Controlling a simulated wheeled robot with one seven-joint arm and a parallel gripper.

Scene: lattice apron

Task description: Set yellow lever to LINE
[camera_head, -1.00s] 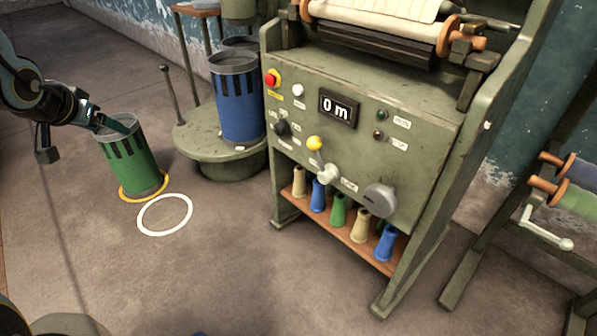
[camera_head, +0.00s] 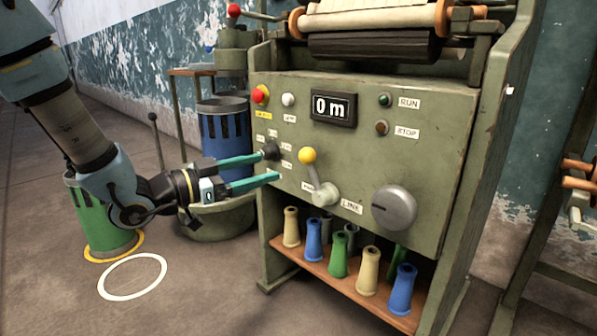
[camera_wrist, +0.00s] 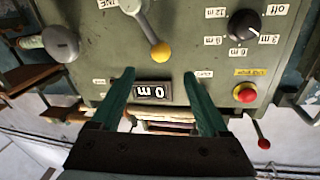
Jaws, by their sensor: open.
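The yellow lever has a yellow ball knob (camera_head: 307,155) on a grey arm over a round pivot (camera_head: 325,195) on the machine's front panel. The arm leans up and slightly left. One label sits left of the pivot; the LINE label (camera_head: 351,207) sits at its lower right. In the upside-down wrist view the yellow knob (camera_wrist: 160,51) lies beyond the fingertips, between their lines. My gripper (camera_head: 270,167) is open and empty, with its teal fingers pointing at the panel, left of the knob and apart from it. The fingers (camera_wrist: 158,78) also show in the wrist view.
A black selector knob (camera_head: 271,150) is close to the upper fingertip. A red button (camera_head: 260,94), a display reading 0 m (camera_head: 333,108) and a large grey dial (camera_head: 394,208) share the panel. Bobbins stand on a shelf (camera_head: 340,278) below. A blue can (camera_head: 222,135) stands behind my gripper.

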